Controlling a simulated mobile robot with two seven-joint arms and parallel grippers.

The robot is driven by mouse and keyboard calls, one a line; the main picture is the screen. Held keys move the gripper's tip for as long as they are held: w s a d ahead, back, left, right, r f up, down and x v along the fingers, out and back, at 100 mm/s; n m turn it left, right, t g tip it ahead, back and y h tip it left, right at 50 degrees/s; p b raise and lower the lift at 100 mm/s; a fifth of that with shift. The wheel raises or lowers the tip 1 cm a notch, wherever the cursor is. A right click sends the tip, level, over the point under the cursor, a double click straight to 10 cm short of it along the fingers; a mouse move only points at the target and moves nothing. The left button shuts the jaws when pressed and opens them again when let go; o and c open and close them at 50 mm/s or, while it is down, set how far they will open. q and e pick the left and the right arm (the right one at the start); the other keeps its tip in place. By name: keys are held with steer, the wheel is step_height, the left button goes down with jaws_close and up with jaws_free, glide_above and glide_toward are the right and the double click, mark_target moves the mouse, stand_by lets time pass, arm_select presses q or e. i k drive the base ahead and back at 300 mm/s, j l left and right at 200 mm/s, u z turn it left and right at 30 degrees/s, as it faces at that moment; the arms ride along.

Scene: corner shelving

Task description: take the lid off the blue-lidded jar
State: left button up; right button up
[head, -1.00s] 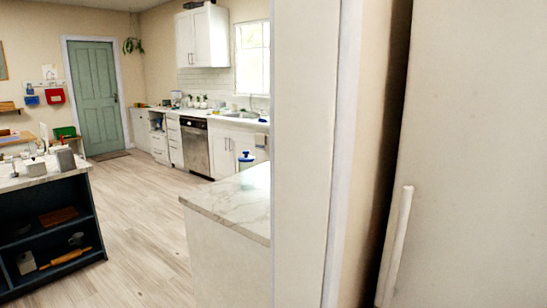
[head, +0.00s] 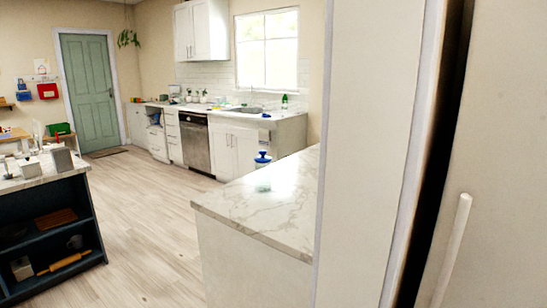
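A jar with a blue lid (head: 262,156) stands upright on a white marble counter (head: 262,212), near the counter's far edge, in the head view. The lid sits on the jar and has a knob on top. The jar's body below the lid is pale and hard to make out against the bright counter. Neither of my grippers shows in the head view.
A tall white panel (head: 370,130) and a pale door with a handle (head: 452,250) fill the right side close by. A dark island shelf (head: 50,235) stands at left. Wooden floor (head: 145,210) between island and counter is clear.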

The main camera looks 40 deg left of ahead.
mark_target(262, 170)
steer(key=j+z, duration=0.15)
steer(key=j, duration=0.35)
steer(key=k+j+z, duration=0.2)
steer(key=j, duration=0.3)
steer(key=j+z, duration=0.15)
steer(key=j, duration=0.35)
steer(key=k+j, duration=0.1)
steer(key=j, duration=0.3)
steer(key=k+j, duration=0.1)
steer(key=j, duration=0.25)
steer(key=k+j, duration=0.1)
steer(key=j, duration=0.3)
steer(key=k+j+z, duration=0.1)
steer(key=j, duration=0.25)
